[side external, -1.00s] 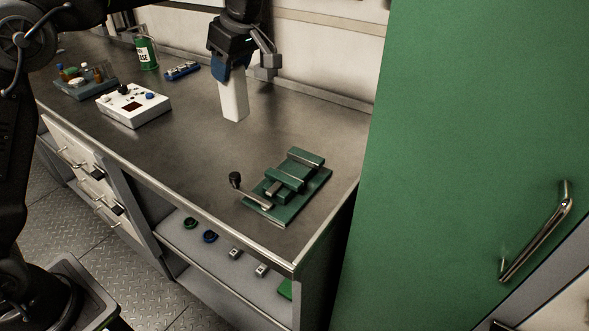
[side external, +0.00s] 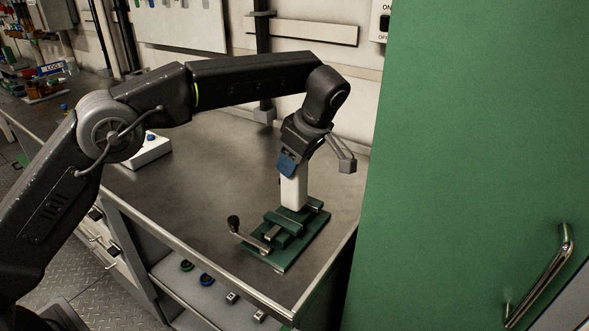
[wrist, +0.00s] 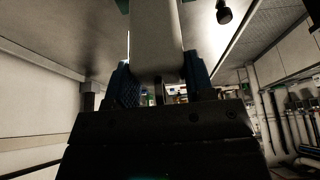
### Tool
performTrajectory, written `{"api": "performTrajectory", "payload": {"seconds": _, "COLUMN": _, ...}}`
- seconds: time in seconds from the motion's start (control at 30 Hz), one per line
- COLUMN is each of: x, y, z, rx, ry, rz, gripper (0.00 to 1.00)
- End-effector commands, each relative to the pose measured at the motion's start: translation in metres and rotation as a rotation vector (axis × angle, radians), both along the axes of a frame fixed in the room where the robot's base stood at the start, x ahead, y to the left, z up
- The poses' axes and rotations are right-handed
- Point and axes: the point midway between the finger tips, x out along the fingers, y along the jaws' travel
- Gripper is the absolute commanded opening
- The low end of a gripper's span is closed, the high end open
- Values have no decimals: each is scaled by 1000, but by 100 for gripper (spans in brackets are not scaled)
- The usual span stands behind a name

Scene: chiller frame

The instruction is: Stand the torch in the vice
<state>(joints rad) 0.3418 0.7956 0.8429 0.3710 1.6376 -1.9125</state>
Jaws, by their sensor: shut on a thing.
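The torch (side external: 293,193) is a pale, blocky, upright body. My gripper (side external: 290,166) is shut on its upper part, and the blue finger pads also show beside the torch (wrist: 155,40) in the wrist view. The green vice (side external: 285,254) lies on the bench with its crank handle (side external: 235,226) toward the left. The torch's lower end is at the far part of the vice, by its jaws. I cannot tell whether it is between the jaws or just above or behind them. In the wrist view the crank's dark knob (wrist: 223,14) shows at the top.
The steel bench top (side external: 200,200) is clear to the left of the vice. A white instrument box (side external: 150,152) stands farther left, partly behind my arm. A tall green cabinet (side external: 470,150) rises close on the right. The bench's front edge is near the vice.

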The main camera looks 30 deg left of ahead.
Motion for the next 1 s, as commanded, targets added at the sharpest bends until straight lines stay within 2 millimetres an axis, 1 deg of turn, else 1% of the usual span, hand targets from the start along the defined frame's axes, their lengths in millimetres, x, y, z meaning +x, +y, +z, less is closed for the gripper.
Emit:
{"api": "performTrajectory", "payload": {"seconds": 0.03, "x": -1, "y": 0, "z": -8, "rx": 1, "ry": 2, "rz": 0, "gripper": 5}}
{"api": "performTrajectory", "payload": {"seconds": 0.1, "x": 0, "y": 0, "z": -17, "rx": 0, "ry": 1, "rz": 0, "gripper": 5}}
{"api": "performTrajectory", "payload": {"seconds": 0.2, "x": 0, "y": 1, "z": -24, "rx": 0, "ry": 0, "rz": 0, "gripper": 5}}
{"api": "performTrajectory", "payload": {"seconds": 0.57, "x": 0, "y": 1, "z": -27, "rx": 0, "ry": 0, "rz": 1, "gripper": 5}}
{"api": "performTrajectory", "payload": {"seconds": 0.6, "x": 0, "y": 1, "z": -29, "rx": 0, "ry": 1, "rz": 0, "gripper": 49}}
{"api": "performTrajectory", "payload": {"seconds": 0.87, "x": 0, "y": 1, "z": -28, "rx": 0, "ry": 1, "rz": 0, "gripper": 74}}
{"api": "performTrajectory", "payload": {"seconds": 1.0, "x": 0, "y": 1, "z": -28, "rx": 0, "ry": 1, "rz": 0, "gripper": 74}}
